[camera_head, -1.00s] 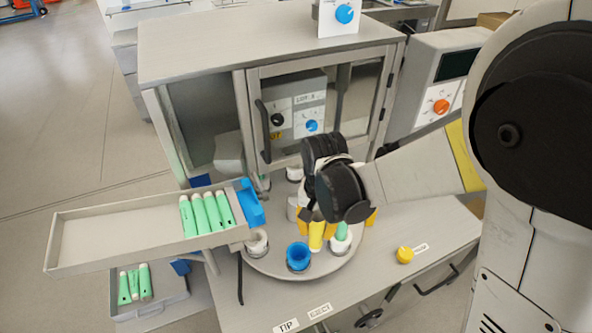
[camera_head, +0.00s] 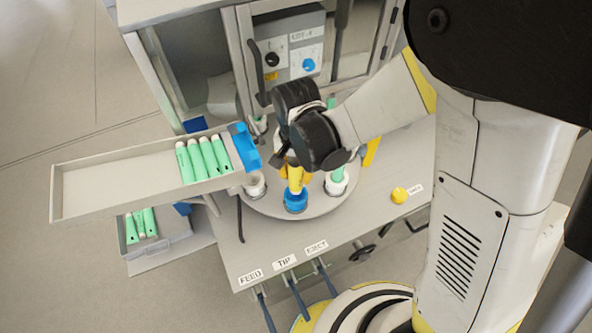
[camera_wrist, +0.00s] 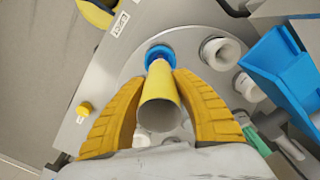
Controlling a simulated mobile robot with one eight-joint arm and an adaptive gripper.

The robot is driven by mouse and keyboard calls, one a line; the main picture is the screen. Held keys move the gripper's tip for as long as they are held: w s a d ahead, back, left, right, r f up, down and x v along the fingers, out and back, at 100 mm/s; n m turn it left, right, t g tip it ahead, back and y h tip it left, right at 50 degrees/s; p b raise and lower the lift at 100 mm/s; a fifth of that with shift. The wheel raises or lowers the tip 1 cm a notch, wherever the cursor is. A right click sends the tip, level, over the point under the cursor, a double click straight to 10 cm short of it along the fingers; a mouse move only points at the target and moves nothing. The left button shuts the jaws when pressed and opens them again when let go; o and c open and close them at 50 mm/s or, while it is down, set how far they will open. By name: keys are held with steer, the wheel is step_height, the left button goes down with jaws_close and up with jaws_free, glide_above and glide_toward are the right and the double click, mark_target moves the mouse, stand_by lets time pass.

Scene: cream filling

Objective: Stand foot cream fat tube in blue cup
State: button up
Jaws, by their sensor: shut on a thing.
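A yellow fat tube (camera_head: 296,180) is held upright in my gripper (camera_head: 296,168), directly over the blue cup (camera_head: 295,206) on the round turntable. In the wrist view the yellow fingers close on both sides of the tube (camera_wrist: 160,97), and its open, hollow end faces the camera. Its pale far end overlaps the mouth of the blue cup (camera_wrist: 153,52). The tube's lower end meets the cup's rim in the head view; I cannot tell whether it rests on the bottom.
The turntable (camera_head: 270,211) also carries white cups, one (camera_head: 255,184) left and one (camera_head: 336,184) right with a green tube. A tilted tray (camera_head: 110,185) with several green tubes stands left. A yellow button (camera_head: 399,195) is right; a cabinet stands behind.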

mark_target(296, 160)
steer(key=shift+f, duration=0.6)
steer(key=shift+f+b, duration=0.1)
steer(key=shift+b, duration=0.45)
steer(key=shift+f+b, duration=2.6)
steer(key=shift+f, duration=0.1)
steer(key=o, duration=0.8)
steer(key=shift+o, duration=0.2)
steer(key=shift+r, duration=0.1)
step_height(296, 160, up, 12)
steer(key=shift+w+f, duration=0.1)
